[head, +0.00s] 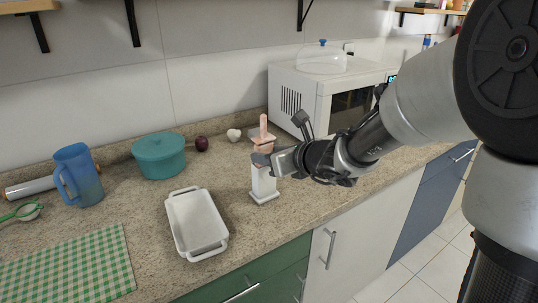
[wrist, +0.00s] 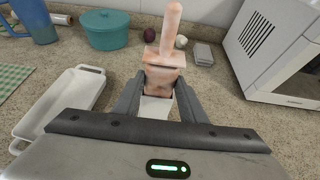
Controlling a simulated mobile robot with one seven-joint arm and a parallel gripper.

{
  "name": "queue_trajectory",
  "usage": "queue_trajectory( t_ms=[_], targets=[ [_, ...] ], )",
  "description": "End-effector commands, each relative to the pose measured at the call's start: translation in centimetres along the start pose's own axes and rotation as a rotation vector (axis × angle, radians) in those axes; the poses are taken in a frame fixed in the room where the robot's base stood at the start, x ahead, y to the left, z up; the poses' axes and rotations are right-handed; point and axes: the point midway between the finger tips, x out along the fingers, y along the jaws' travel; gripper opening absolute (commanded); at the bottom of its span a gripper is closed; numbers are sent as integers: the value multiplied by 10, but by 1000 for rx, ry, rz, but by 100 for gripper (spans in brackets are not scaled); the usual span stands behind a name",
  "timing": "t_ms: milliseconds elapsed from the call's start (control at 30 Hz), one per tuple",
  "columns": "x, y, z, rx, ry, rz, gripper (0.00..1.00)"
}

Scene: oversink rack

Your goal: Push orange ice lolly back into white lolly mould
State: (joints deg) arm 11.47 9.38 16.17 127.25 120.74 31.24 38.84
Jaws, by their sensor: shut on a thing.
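The orange ice lolly (head: 264,138) is pale orange-pink, with a square collar and a stick pointing up. It stands above the tall white lolly mould (head: 264,184), which is upright on the counter with a wider foot. In the wrist view the lolly (wrist: 164,57) rises between the fingers, with the white mould (wrist: 155,110) just below it. My gripper (head: 264,158) is shut on the lolly's body, below its collar, one finger on each side. The fingers hide the join, so I cannot tell how deep the lolly sits.
A white baking dish (head: 196,222) lies left of the mould. A teal pot (head: 159,156), an onion (head: 202,143) and garlic (head: 234,134) are behind. A blue jug (head: 79,176) is far left. A white microwave (head: 300,98) stands behind right. The counter's front edge is close to the mould.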

Motion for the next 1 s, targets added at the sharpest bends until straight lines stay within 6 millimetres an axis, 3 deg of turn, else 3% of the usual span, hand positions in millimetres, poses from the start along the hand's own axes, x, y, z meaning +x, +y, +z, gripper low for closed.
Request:
queue_trajectory(
  t_ms=[667, 700, 800, 1000],
  targets=[
    [7, 0, -16, 0, 0, 0, 14],
    [6, 0, -14, 0, 0, 0, 44],
    [7, 0, -15, 0, 2, 0, 60],
    [7, 0, -15, 0, 1, 0, 60]
  ],
)
